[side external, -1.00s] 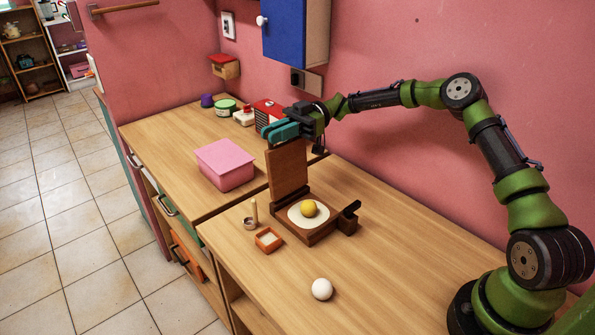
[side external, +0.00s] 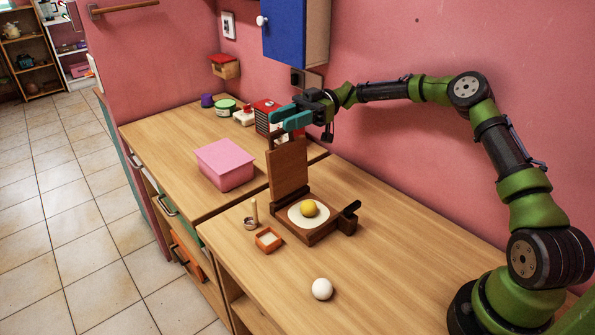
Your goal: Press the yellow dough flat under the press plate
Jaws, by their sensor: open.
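The yellow dough (side external: 309,208) is a round ball on a white disc (side external: 295,217) on the base of the wooden press (side external: 323,233). The press plate (side external: 288,167) stands raised, roughly upright, at the back left of the base. A dark handle (side external: 349,211) sticks out at the right of the press. My gripper (side external: 284,119) is open, with teal fingers, just above and behind the top edge of the raised plate. I cannot tell whether it touches the plate. Nothing shows between its fingers.
A white ball (side external: 321,289) lies on the counter in front. A small orange box (side external: 268,240) and a round cup with a stick (side external: 252,217) stand left of the press. A pink box (side external: 225,164) is further left. The counter to the right is clear.

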